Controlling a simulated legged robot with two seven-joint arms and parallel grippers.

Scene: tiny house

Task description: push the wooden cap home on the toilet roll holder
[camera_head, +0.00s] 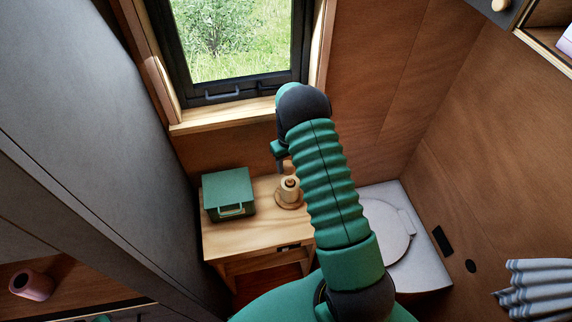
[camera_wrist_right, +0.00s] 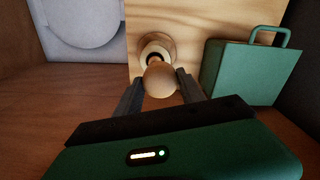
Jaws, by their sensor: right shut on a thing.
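The toilet roll holder (camera_head: 289,192), a pale wooden post on a round base, stands on the small wooden table (camera_head: 232,238). My right gripper (camera_head: 281,163) is just above and behind it in the head view. In the right wrist view the gripper (camera_wrist_right: 160,88) is shut on the round wooden cap (camera_wrist_right: 159,79), which sits between its fingertips. The holder (camera_wrist_right: 156,46) shows just beyond the cap, partly hidden by it, with a dark ring at its top. I cannot tell whether cap and holder touch. My left gripper is not in view.
A green box (camera_head: 228,192) with a handle stands on the table left of the holder; the right wrist view shows it close to the gripper's right (camera_wrist_right: 250,72). A white toilet (camera_head: 385,232) is to the right. A window (camera_head: 232,40) is behind. The table's front is clear.

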